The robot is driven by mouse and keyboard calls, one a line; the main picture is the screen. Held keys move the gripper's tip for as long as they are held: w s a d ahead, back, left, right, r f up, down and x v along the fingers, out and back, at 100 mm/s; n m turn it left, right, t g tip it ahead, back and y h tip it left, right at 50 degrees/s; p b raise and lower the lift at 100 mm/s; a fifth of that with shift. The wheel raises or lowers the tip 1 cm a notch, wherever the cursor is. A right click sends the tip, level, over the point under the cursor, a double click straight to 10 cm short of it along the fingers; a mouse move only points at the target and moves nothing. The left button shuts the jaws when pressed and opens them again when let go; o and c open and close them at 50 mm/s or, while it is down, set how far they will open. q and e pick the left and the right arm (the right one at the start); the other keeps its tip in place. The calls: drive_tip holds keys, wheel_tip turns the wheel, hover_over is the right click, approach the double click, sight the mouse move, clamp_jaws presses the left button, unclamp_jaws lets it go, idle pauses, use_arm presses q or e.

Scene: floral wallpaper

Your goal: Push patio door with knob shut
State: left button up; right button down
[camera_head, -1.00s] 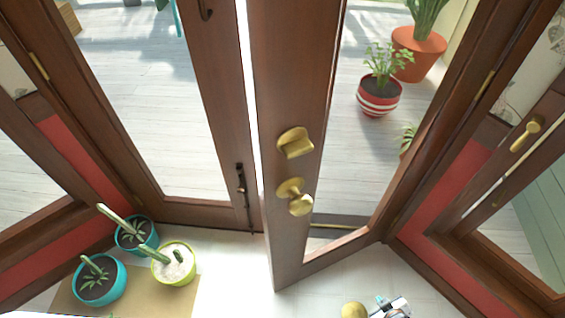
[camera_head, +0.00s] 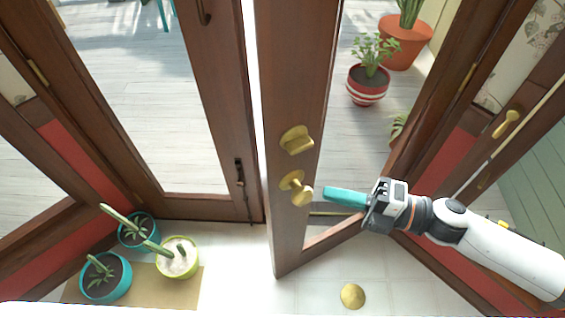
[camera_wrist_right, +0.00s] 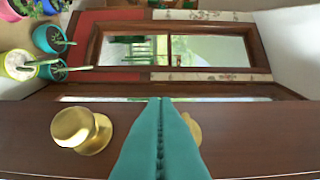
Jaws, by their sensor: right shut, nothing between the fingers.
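The brown framed glass patio door (camera_head: 296,240) stands ajar, swung toward me, with a bright gap along its left edge. It carries a brass knob (camera_head: 297,188) and a brass turn piece (camera_head: 296,140) above it. My right gripper (camera_head: 330,193) is shut and empty, its teal fingers pointing left just right of the knob. In the right wrist view the shut teal fingers (camera_wrist_right: 160,135) lie in front of the door, with a brass knob (camera_wrist_right: 82,130) to their left and another brass piece partly hidden behind them. I cannot tell whether they touch the door. My left gripper is out of view.
The other door leaf (camera_head: 218,100) stands to the left with a dark bolt. Several potted plants (camera_head: 106,277) stand on a mat at the lower left. A brass dome (camera_head: 352,296) sits on the tiled floor. A red striped pot (camera_head: 367,88) stands outside.

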sight(283, 167)
drive_tip(key=shift+w+a+p, duration=0.7)
drive_tip(key=shift+w+a, duration=0.25)
drive_tip(key=shift+a, duration=0.75)
drive_tip(key=shift+w+a+p, duration=0.7)
drive_tip(key=shift+w+a, duration=0.3)
drive_tip(key=shift+a, duration=0.75)
drive_tip(key=shift+w+a+p, duration=0.7)
drive_tip(key=shift+w+a, duration=0.25)
drive_tip(key=shift+a, duration=0.75)
